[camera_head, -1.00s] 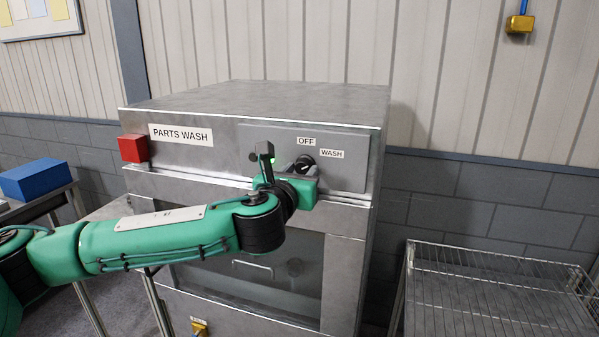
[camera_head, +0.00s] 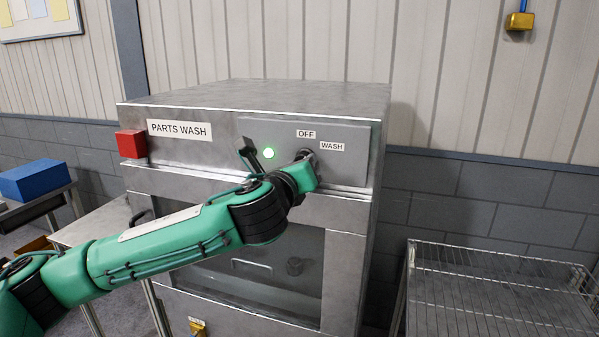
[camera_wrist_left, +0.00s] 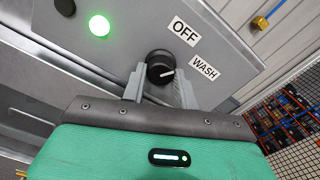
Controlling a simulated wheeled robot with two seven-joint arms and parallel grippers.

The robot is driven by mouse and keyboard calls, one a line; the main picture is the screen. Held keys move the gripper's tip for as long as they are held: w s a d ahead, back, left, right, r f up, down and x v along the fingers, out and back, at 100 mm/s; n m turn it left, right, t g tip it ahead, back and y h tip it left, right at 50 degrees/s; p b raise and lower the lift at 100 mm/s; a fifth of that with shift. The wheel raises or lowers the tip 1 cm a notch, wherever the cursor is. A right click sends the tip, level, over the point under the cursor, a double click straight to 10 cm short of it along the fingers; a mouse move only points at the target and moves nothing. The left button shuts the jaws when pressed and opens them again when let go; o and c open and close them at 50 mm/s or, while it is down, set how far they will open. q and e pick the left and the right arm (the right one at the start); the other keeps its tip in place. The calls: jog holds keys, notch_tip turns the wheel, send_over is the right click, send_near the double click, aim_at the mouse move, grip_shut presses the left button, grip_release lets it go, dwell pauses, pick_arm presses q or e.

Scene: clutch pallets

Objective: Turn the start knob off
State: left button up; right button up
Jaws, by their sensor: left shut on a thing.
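The start knob (camera_wrist_left: 160,66) is a round black knob with a white pointer mark on the grey control panel (camera_wrist_left: 120,45). In the left wrist view its mark points towards the WASH label (camera_wrist_left: 204,68), not the OFF label (camera_wrist_left: 185,32). My left gripper (camera_wrist_left: 160,84) is shut on the knob, with one grey finger on each side of it. In the head view my left gripper (camera_head: 304,158) is at the panel below the OFF label and mostly hides the knob. My right gripper is in neither view.
A lit green lamp (camera_head: 268,154) sits left of the knob. A red box (camera_head: 131,144) projects from the washer's left front corner. The washer's glass door (camera_head: 255,275) is below the panel. A wire rack (camera_head: 490,285) stands at the right.

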pick_arm(q)
jog(key=n+b, duration=0.2)
jog(key=n, duration=0.5)
dwell(0.6)
jog(key=o, duration=1)
jog(key=shift+c, duration=0.2)
